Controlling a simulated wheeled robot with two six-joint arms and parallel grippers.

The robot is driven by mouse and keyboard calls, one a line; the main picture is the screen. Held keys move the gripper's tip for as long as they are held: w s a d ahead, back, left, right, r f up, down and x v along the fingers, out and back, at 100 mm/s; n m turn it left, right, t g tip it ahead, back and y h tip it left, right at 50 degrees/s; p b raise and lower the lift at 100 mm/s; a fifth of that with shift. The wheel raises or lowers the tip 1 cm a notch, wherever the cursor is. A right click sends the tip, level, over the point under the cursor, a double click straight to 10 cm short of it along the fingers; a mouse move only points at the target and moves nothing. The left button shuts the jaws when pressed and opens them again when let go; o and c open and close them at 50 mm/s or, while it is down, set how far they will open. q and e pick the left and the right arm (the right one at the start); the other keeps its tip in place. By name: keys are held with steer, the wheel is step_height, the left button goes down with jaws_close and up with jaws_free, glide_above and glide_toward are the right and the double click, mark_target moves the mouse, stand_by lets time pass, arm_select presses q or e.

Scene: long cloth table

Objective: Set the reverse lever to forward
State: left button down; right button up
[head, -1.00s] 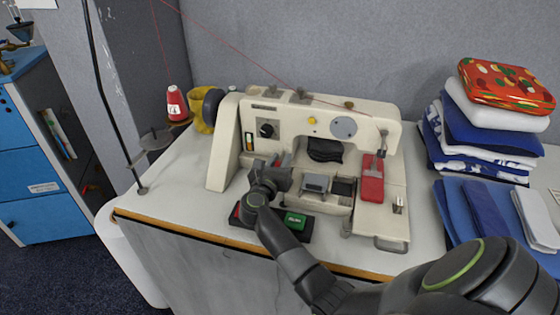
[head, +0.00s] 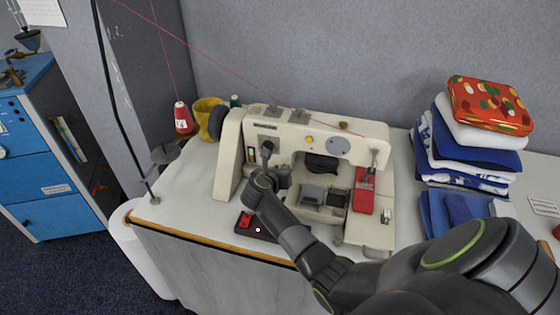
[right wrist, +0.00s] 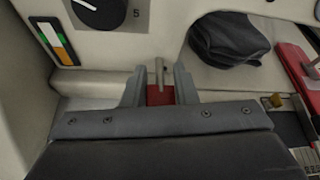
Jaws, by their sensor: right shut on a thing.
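The white sewing machine (head: 315,150) stands on the table. In the right wrist view, what looks like the reverse lever (right wrist: 160,95), a red block with a thin metal post behind it, sits between my right fingertips. My right gripper (right wrist: 160,85) is shut on the red block, a finger touching each side. In the head view my right gripper (head: 275,175) is at the machine's front left, below the dark dial (head: 267,147); the wrist hides the lever there. The dial also shows in the right wrist view (right wrist: 98,10). My left gripper is not in view.
A red button (head: 245,220) on a dark base lies below my right wrist at the table's front edge. A red presser part (head: 363,195) is right of the gripper. Thread cones stand at left, folded cloths (head: 470,150) at right.

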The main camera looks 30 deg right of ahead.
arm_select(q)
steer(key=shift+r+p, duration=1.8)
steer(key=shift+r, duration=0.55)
arm_select(e)
steer(key=shift+w+d+r+g+y, duration=0.1)
steer(key=shift+r+g+y, duration=0.35)
steer(key=shift+g+y, duration=0.35)
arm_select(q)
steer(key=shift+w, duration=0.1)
arm_select(e)
steer(key=o, duration=1)
steer(key=shift+f, duration=0.1)
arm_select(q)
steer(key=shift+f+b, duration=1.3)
arm_select(e)
steer(key=v, duration=1.7)
steer(key=shift+s, duration=0.2)
